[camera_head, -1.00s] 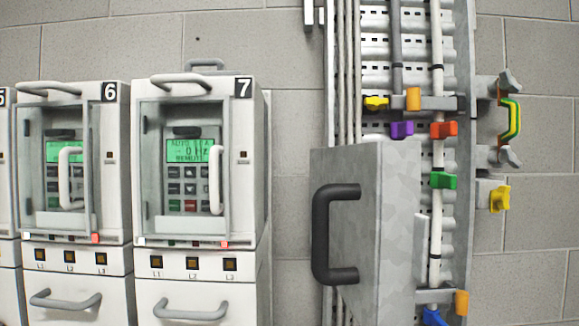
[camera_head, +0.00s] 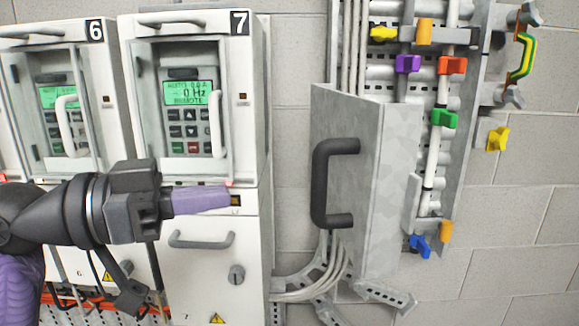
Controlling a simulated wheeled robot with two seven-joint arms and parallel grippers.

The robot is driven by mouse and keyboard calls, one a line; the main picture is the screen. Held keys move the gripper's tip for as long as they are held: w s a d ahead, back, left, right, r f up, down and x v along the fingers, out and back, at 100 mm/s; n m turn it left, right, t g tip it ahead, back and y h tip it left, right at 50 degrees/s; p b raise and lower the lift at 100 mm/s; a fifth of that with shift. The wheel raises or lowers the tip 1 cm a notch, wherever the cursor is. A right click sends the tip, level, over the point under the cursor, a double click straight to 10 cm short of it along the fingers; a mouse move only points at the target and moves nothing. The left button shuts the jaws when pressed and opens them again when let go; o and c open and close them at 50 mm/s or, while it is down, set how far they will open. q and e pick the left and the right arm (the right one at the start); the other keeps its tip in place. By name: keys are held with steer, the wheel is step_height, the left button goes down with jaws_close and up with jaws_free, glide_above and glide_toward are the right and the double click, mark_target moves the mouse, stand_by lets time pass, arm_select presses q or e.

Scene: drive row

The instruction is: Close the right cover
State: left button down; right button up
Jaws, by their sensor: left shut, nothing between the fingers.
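A grey metal cover (camera_head: 385,165) with a black bar handle (camera_head: 324,185) stands out, swung open, from the cable tray (camera_head: 475,120) on the wall. Cables and coloured clamps in the tray are exposed to its right. My left gripper (camera_head: 228,198) comes in from the left, pointing right, with its purple fingers shut and empty. In the picture it lies in front of drive 7 and to the left of the black handle, clear of it. My right gripper is not in view.
Drive 7 (camera_head: 248,100) and drive 6 (camera_head: 105,120) stand at left, with handled door frames over their keypads. A lower drawer handle (camera_head: 200,242) is below drive 7. Bare block wall (camera_head: 291,130) lies between drive 7 and the cover. Cables and perforated brackets run below.

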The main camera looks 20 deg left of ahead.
mark_target(328, 157)
arm_select(q)
steer(key=p+x, duration=0.4)
steer(key=x, duration=0.4)
steer(key=shift+w+d, duration=0.2)
steer(key=shift+d, duration=0.05)
